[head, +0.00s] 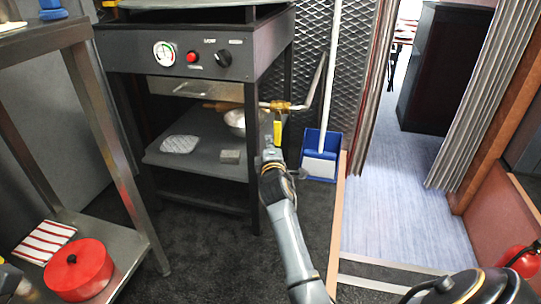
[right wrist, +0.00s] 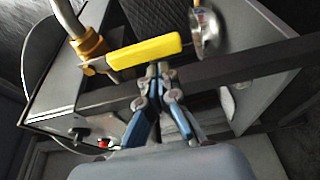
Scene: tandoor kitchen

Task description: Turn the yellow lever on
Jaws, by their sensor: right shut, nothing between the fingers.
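The yellow lever (head: 278,134) hangs from a brass valve (head: 280,106) on the pipe beside the dark oven stand. In the right wrist view the lever (right wrist: 146,52) reaches sideways from the brass valve (right wrist: 90,46). My right gripper (head: 270,150) is shut and empty. It is just below the lever in the head view. In the right wrist view its fingertips (right wrist: 158,70) are close to the lever's free half; I cannot tell whether they touch it. My left gripper is not clearly in view.
The oven stand (head: 202,60) has a gauge, a red button and a knob. Its shelf holds a metal bowl (head: 236,120) and a foil packet (head: 180,144). A blue dustpan (head: 320,160) stands right of the lever. A red pot (head: 78,268) sits lower left.

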